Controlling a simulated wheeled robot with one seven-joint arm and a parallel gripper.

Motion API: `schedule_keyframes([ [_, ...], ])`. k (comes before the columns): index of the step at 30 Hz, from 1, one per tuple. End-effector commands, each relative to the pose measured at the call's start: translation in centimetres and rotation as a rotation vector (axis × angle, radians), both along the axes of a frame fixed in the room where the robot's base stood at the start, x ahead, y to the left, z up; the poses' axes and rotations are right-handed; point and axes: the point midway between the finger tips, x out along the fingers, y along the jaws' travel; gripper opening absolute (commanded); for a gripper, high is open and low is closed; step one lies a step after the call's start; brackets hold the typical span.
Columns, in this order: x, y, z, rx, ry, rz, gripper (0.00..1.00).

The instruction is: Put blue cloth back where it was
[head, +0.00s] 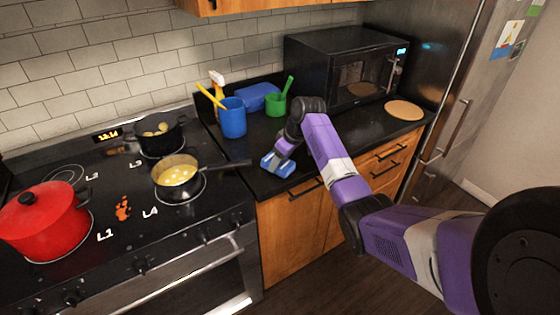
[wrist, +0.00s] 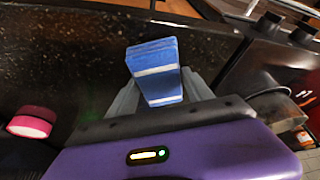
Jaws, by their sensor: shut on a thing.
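The blue cloth (head: 277,166) is a folded blue pad at the front left of the black counter, near the edge beside the stove. In the wrist view the cloth (wrist: 155,68) shows white bands and sits between my fingers. My gripper (head: 283,156) is shut on it and points down at the counter. It also shows in the wrist view (wrist: 158,98). I cannot tell whether the cloth touches the counter. An orange-red stain (head: 123,208) lies on the stove top.
On the stove (head: 105,236) stand a red lidded pot (head: 45,220), a saucepan (head: 178,178) with its handle towards the counter, and a dark pot (head: 160,137). Behind the cloth are a blue cup (head: 233,118), a blue container (head: 258,97) and a green cup (head: 275,104). A microwave (head: 320,72) stands right.

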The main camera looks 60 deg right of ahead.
Motion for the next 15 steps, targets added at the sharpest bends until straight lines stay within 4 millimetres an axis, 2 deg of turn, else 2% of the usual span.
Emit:
schedule_keyframes([
  [3,-0.01,0.02,-0.68,0.0,0.0,0.0,0.21],
  [14,0.0,0.01,-1.06,0.0,-0.001,0.0,0.21],
  [15,-0.01,0.0,-1.0,0.0,-0.001,0.0,0.65],
])
